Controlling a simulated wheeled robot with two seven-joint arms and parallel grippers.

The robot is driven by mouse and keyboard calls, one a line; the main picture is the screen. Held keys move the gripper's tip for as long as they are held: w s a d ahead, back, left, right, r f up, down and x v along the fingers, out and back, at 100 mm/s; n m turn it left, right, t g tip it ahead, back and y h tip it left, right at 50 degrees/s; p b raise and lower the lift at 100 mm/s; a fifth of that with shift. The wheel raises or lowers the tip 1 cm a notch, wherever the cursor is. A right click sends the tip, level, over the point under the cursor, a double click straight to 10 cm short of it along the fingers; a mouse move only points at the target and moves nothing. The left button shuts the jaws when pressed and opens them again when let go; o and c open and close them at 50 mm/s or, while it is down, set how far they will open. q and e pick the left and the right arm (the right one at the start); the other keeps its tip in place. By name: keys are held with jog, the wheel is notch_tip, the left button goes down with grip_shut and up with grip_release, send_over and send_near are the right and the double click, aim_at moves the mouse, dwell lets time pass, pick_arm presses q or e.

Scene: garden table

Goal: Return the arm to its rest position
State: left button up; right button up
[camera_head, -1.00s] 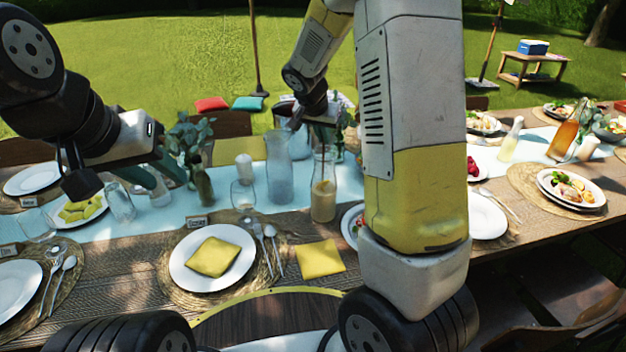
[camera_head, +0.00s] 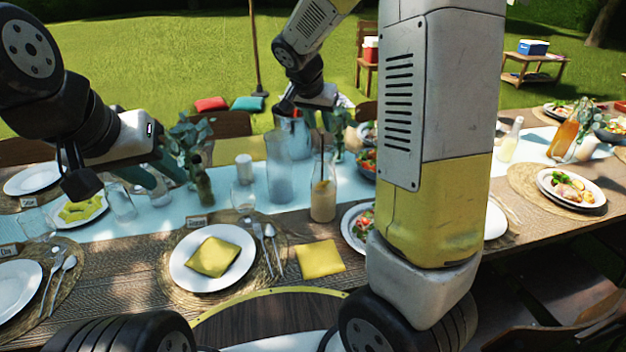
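My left gripper (camera_head: 160,176) hangs over the left part of the table, near a drinking glass and a leafy plant. Its two teal fingers are apart, with nothing seen between them. My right arm rises large in front, bends at the top and comes back down to the far side of the table.
The wooden table (camera_head: 120,262) is crowded. A clear pitcher (camera_head: 280,170), a carafe with a pale drink (camera_head: 323,196) and a plate with a yellow napkin (camera_head: 184,275) stand below the arms. My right arm hides part of the table. Open lawn (camera_head: 180,60) lies beyond.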

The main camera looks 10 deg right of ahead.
jog(key=s+a+r+n+y, duration=0.1)
jog(key=s+r+n+y, duration=0.1)
jog(key=s, duration=1.2)
jog(key=s+a+r+n+t+y, duration=0.1)
jog(key=s+r+n, duration=0.4)
jog(key=s, duration=0.9)
jog(key=a+y, duration=0.1)
jog(key=y, duration=0.1)
jog(key=shift+y, duration=0.3)
jog(key=shift+d+r, duration=0.1)
